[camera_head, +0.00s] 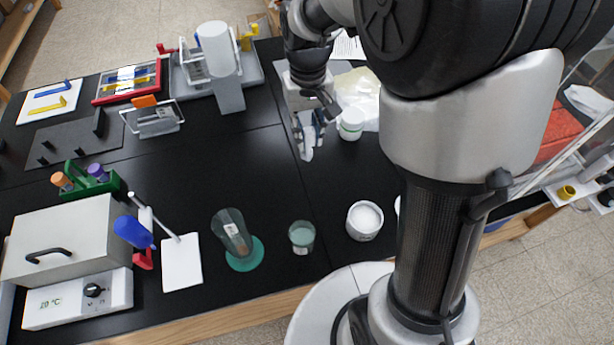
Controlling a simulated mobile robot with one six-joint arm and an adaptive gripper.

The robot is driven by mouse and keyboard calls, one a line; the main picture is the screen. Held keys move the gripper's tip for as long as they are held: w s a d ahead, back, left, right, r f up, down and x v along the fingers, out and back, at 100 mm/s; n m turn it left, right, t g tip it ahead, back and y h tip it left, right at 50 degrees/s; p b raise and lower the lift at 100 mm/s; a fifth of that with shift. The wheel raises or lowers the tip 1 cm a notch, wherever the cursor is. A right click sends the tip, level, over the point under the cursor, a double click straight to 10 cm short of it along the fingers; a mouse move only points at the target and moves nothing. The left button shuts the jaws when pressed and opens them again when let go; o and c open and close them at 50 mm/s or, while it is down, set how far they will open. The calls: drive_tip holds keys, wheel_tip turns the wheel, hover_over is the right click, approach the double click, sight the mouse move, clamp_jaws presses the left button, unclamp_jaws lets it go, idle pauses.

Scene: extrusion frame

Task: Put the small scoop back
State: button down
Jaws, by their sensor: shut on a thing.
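My gripper (309,119) is over the back middle of the black bench, pointing down. It is shut on a small pale piece, which I take to be the small scoop (306,147). The piece hangs below the fingertips, and its upper part is hidden by them. I cannot tell whether its lower end touches the bench. A white jar with a greenish band (352,123) stands just right of the gripper. An open white tub of white powder (365,220) stands nearer the front, partly beside my arm.
A small beaker (302,237) and a tilted-looking clear vessel on a green base (232,236) stand at the front. A white heater box (68,240), green tube rack (89,182) and blue-handled tool (133,231) are left. The bench middle is clear.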

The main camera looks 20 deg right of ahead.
sight(307, 144)
wheel_tip(307, 144, down, 16)
drive_tip(key=b, duration=0.3)
drive_tip(key=shift+w+f, duration=0.2)
drive_tip(key=shift+f+b, duration=0.1)
drive_tip(key=shift+b, duration=0.2)
drive_tip(key=c, duration=1.4)
unclamp_jaws()
wheel_tip(307, 144, up, 12)
drive_tip(key=p, duration=0.3)
drive_tip(key=shift+t, duration=0.3)
drive_tip(key=r, duration=0.1)
drive_tip(key=s+r, duration=0.1)
drive_tip(key=r, duration=0.1)
drive_tip(key=s+r, duration=0.1)
drive_tip(key=shift+r, duration=0.15)
drive_tip(key=s+r+t, duration=0.2)
drive_tip(key=s+r, duration=0.3)
drive_tip(key=s, duration=0.4)
drive_tip(key=s+r+t, duration=0.2)
drive_tip(key=s+r, duration=0.3)
drive_tip(key=s, duration=0.5)
